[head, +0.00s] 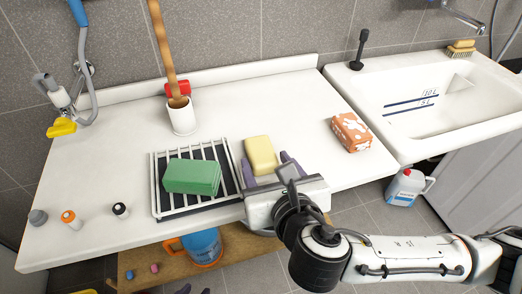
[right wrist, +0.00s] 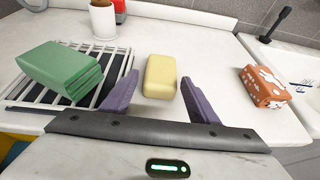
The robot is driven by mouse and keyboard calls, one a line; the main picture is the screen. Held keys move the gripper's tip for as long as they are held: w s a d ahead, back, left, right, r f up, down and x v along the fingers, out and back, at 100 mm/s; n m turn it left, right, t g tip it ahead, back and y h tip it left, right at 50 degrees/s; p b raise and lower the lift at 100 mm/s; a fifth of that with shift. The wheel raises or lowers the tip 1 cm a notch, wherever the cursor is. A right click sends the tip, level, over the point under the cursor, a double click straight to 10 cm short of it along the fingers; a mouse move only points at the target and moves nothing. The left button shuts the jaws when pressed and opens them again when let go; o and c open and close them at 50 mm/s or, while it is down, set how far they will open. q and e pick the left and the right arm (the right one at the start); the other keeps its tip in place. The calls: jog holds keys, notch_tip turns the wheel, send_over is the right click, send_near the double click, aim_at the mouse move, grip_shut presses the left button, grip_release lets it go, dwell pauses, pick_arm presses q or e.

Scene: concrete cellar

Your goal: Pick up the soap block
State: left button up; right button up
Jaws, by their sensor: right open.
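A pale yellow block (head: 261,154), which looks like the soap block, lies on the white counter just right of the rack. In the right wrist view the yellow block (right wrist: 160,76) is straight ahead, its near part between the fingertips. My right gripper (head: 266,165) has its two purple fingers apart, one on each side of the block. The right wrist view shows a gap between the block and each finger of the right gripper (right wrist: 159,80). The gripper holds nothing. My left gripper is not in view.
A green block (head: 192,176) lies on the wire rack (head: 157,196), close left of the gripper. An orange patterned block (head: 350,132) lies to the right, before the sink (head: 443,100). A white cup (head: 182,117) with a wooden handle stands behind. Small bottles stand front left.

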aim_at(263, 156)
jog(key=x, duration=0.6)
jog(key=shift+d+r, duration=0.1)
jog(key=c, duration=0.9)
